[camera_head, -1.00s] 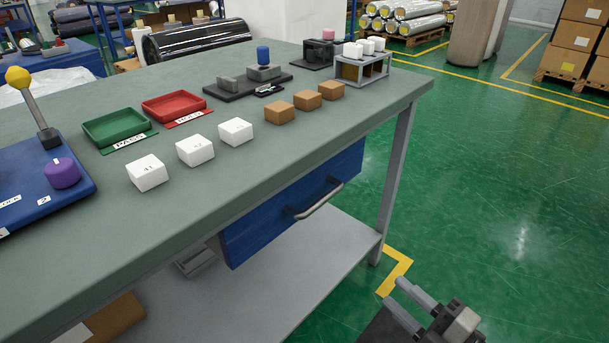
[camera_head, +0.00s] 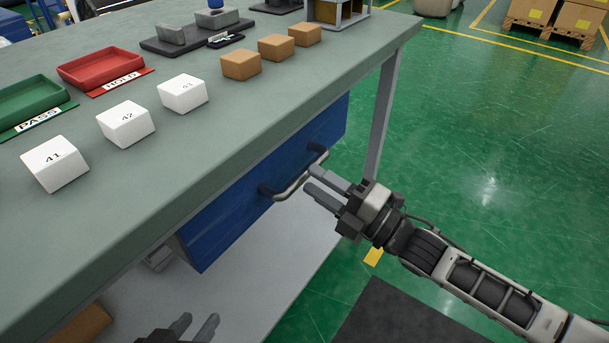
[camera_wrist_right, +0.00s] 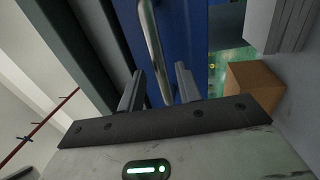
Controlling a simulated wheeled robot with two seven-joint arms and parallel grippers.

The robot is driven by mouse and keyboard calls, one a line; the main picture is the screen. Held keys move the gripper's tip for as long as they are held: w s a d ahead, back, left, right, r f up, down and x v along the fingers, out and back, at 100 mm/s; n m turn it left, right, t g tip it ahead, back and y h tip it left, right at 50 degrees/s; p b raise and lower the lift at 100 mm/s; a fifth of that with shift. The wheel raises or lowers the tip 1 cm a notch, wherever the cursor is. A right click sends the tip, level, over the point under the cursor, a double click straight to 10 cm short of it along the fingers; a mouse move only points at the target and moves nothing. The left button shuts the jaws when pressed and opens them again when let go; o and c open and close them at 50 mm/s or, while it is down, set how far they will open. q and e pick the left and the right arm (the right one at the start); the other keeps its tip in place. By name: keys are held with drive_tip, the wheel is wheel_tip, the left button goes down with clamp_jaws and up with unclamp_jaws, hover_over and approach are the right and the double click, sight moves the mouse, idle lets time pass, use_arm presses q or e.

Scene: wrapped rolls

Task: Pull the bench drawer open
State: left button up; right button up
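The blue drawer (camera_head: 230,215) sits under the bench top, its front in line with the bench edge. Its grey bar handle (camera_head: 294,188) stands out from the front on two dark mounts. My right gripper (camera_head: 310,178) is close in front of the handle, fingers apart and pointing at it. In the right wrist view the handle (camera_wrist_right: 155,50) runs lengthwise between the two open fingers (camera_wrist_right: 158,80); I cannot tell whether they touch it. My left gripper (camera_head: 198,318) is low at the bottom edge, fingers apart and empty, mostly cut off.
The bench top (camera_head: 230,130) carries white boxes (camera_head: 126,124), brown boxes (camera_head: 276,47), a red tray (camera_head: 100,67) and a green tray (camera_head: 30,98). A grey lower shelf (camera_head: 260,270) lies below the drawer. A bench leg (camera_head: 382,115) stands right of it.

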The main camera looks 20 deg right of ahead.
sight(304, 170)
drive_tip(key=shift+x, duration=1.75)
clamp_jaws()
